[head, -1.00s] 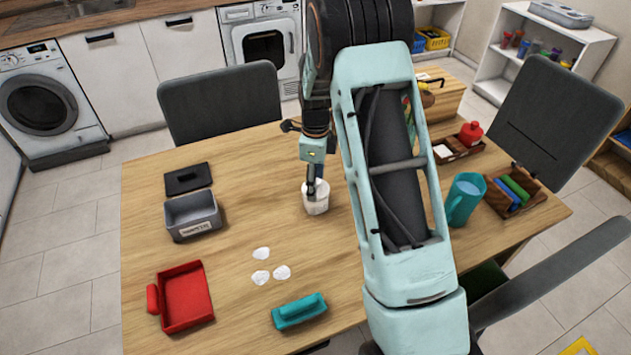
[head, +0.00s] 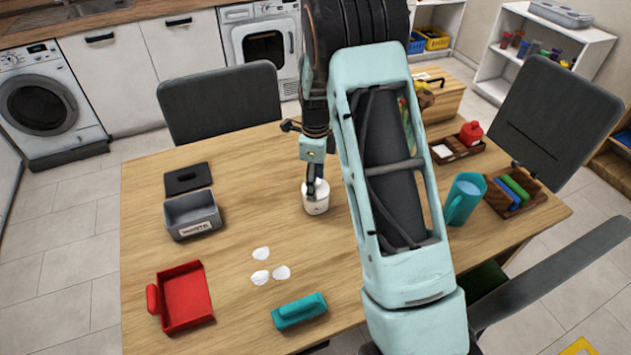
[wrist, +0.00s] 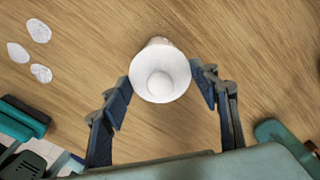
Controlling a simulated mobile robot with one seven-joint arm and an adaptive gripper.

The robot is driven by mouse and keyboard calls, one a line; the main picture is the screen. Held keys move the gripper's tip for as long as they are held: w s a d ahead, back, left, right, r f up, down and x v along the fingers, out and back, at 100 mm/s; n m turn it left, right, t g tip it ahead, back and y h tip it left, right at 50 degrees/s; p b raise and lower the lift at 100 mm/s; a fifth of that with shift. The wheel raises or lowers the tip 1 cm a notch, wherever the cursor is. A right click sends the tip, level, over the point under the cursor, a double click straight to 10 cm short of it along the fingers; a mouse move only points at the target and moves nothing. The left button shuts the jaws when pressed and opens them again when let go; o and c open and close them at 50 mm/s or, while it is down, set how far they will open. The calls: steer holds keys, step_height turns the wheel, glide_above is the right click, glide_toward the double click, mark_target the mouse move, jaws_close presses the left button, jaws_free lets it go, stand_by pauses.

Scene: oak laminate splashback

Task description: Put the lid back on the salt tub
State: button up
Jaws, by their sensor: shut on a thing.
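The white salt tub (head: 316,203) stands upright on the wooden table. My gripper (head: 316,188) is directly over its top, pointing down. In the wrist view, the round white lid (wrist: 160,72) with a central knob lies between the two fingers of my gripper (wrist: 162,95). The fingers are at opposite sides of its rim, and I take them as shut on it. A bit of the tub's side (wrist: 157,42) shows past the lid. The lid looks lined up with the tub's mouth or nearly so. I cannot tell whether it is fully seated.
Three white patches (head: 261,278) lie on the table (head: 235,235) in front of the tub. A red dustpan (head: 187,297), teal brush (head: 300,311), grey waste bin (head: 192,215) and black flat lid (head: 188,178) are left or front. A teal jug (head: 464,198) stands right.

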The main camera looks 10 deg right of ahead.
steer(key=shift+f, duration=0.15)
stand_by(0.5)
steer(key=o, duration=1)
steer(key=shift+o, duration=0.2)
steer(key=o, duration=0.4)
steer(key=shift+o, duration=0.2)
steer(key=shift+r+p, duration=2.25)
steer(key=shift+r, duration=1.3)
